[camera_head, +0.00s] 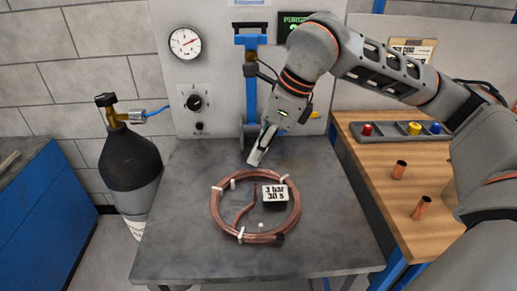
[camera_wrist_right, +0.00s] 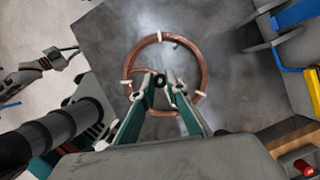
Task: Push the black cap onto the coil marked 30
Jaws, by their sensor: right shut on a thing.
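The copper coil (camera_head: 214,208), bound with white ties, lies flat on the grey table. A white label reading "3 bar 30 s" (camera_head: 275,193) sits inside its ring on a dark block. One tube end curls inside the ring; a dark piece shows at the front right of the coil. My right gripper (camera_head: 257,158) is above the table behind the coil, apart from it. In the right wrist view it is shut on a small dark thing, seemingly the black cap (camera_wrist_right: 160,80), mostly hidden by the fingers. My left gripper (camera_wrist_right: 68,55) seems to show small at the left.
A black gas cylinder (camera_head: 130,160) stands left of the table. A blue stand (camera_head: 251,80) rises at the back. The wooden bench (camera_head: 375,150) at right holds a tray with red, yellow and blue pieces and two short copper tubes (camera_head: 399,170). The table's front is clear.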

